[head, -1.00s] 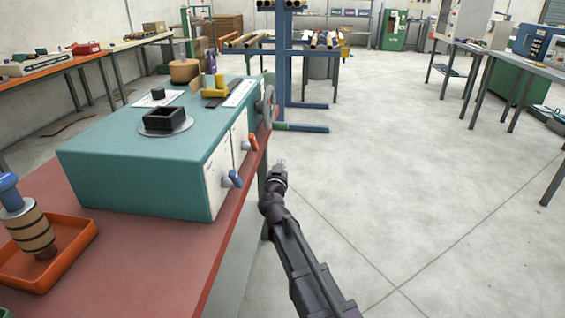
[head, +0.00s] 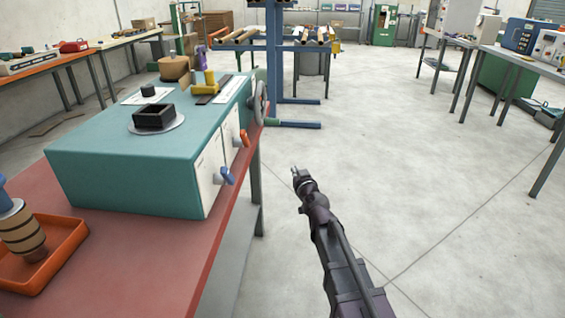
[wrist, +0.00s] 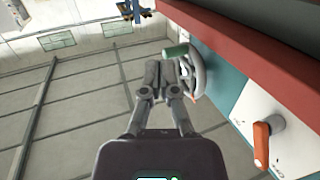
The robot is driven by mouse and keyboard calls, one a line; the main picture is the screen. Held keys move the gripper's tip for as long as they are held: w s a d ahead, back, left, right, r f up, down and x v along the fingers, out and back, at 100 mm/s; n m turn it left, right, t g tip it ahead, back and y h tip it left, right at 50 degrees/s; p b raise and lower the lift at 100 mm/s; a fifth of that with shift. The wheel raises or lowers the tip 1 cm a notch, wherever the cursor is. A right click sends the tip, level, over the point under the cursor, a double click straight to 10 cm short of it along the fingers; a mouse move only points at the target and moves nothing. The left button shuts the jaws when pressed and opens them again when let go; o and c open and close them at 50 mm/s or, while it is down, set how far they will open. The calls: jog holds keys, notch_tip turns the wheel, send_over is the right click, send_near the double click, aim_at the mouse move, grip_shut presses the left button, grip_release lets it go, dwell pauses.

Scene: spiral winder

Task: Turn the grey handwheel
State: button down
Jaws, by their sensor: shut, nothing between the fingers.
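The grey handwheel (head: 259,101) stands on the right end of the teal machine (head: 130,165), seen nearly edge-on in the head view. In the wrist view the handwheel (wrist: 196,75) shows beyond my fingertips, with a green handle (wrist: 174,53) at its rim. My gripper (head: 296,172) is in front of and below the wheel in the head view, over open floor. It is shut and empty in the wrist view (wrist: 160,68). The fingers hide part of the wheel there, and they appear apart from it.
An orange-red lever (head: 244,138) and a blue lever (head: 226,176) stick out from the machine's front panel. The red bench (head: 120,265) carries the machine and an orange tray (head: 60,262). A blue rack (head: 275,60) stands behind. The floor at right is clear.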

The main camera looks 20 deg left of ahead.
jog(key=s+d+f+m+g+h, duration=0.15)
jog(key=s+d+f+g, duration=0.35)
jog(key=d, duration=0.5)
jog(key=s+d+f+g+h, duration=0.3)
jog(key=d+f, duration=0.5)
jog(key=d, duration=0.3)
jog(key=s+d+f+m+g+h, duration=0.2)
jog(key=s+d, duration=0.4)
jog(key=d, duration=0.3)
jog(key=s+d+f+m+g+h, duration=0.2)
jog(key=s+d+m+g+h, duration=0.1)
jog(key=s+d, duration=0.4)
jog(key=d+g, duration=0.1)
jog(key=d, duration=0.2)
jog(key=shift+s+d+f, duration=0.15)
jog(key=shift+s+f, duration=0.1)
jog(key=shift+m, duration=0.25)
